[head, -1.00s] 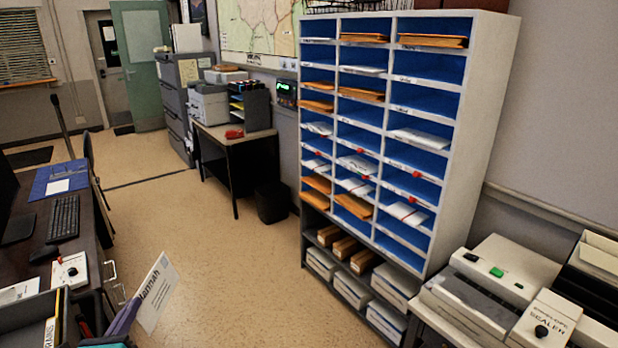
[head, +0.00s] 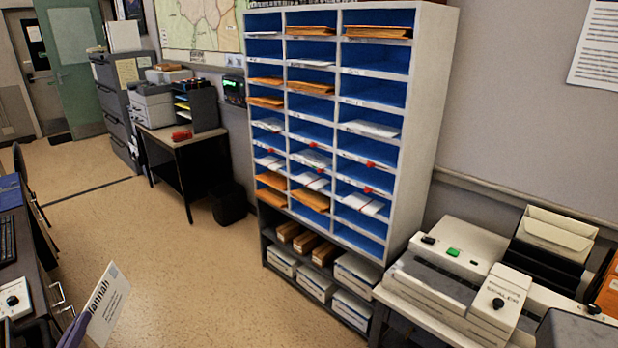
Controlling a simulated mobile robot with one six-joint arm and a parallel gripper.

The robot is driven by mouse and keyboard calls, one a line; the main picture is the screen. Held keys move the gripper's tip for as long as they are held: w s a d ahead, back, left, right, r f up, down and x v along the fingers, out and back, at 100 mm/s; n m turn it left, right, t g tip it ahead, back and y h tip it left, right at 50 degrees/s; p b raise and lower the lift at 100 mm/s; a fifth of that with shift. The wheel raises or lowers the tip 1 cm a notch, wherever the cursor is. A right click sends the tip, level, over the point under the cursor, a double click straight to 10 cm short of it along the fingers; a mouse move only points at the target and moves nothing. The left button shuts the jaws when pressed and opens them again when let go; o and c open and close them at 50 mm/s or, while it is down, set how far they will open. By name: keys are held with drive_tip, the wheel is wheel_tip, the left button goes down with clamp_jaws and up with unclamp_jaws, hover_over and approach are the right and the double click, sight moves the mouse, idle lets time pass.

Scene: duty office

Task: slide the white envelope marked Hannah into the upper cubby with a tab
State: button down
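The white envelope (head: 108,305) marked "Hannah" stands tilted in the lower left of the head view. My gripper (head: 74,332), a purple finger partly cut off by the bottom edge, is shut on the envelope's lower left edge. The blue-lined cubby unit (head: 424,120) stands well beyond it, to the right, in a pale frame. Small red tabs show on several lips in its middle and lower rows, among them an upper red tab (head: 313,146) in the middle column and another red tab (head: 371,164) in the right column. The lip labels are too small to read.
A table with an envelope sealer (head: 499,300) stands right of the cubby unit. A dark desk (head: 40,262) is at left. A small table (head: 172,143) with a printer and a bin (head: 229,205) are farther back. Open floor (head: 185,275) lies before the unit.

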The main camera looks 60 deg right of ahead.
drive_tip(key=s+d+r+m+g+h+b, duration=0.1)
drive_tip(key=d+r+m+g, duration=0.3)
drive_tip(key=d, duration=0.8)
drive_tip(key=s+d+m+g+h+b, duration=0.1)
drive_tip(key=d+m+b, duration=0.1)
drive_tip(key=d+m, duration=0.8)
drive_tip(key=s+d+r+m+g+h+b, duration=0.1)
drive_tip(key=d+r+m+g, duration=0.15)
drive_tip(key=d, duration=1.25)
drive_tip(key=s+d+r+m+g+b, duration=0.1)
drive_tip(key=s+d+r+m+g, duration=0.1)
drive_tip(key=s+d+m, duration=0.3)
drive_tip(key=s+d+r+m+g+b, duration=0.1)
drive_tip(key=s+d+r+m+g, duration=0.2)
drive_tip(key=s+d, duration=0.8)
drive_tip(key=s+d+r+m+g+b, duration=0.1)
drive_tip(key=s+d+r+m+g, duration=0.2)
drive_tip(key=s+d, duration=0.6)
drive_tip(key=d+r+m, duration=0.2)
drive_tip(key=d+m, duration=0.1)
drive_tip(key=d, duration=0.2)
drive_tip(key=shift+d+r+m+b, duration=0.15)
drive_tip(key=shift+d+m+b, duration=0.15)
drive_tip(key=shift+m+b, duration=0.1)
drive_tip(key=shift+s+d, duration=0.1)
drive_tip(key=shift+d, duration=0.05)
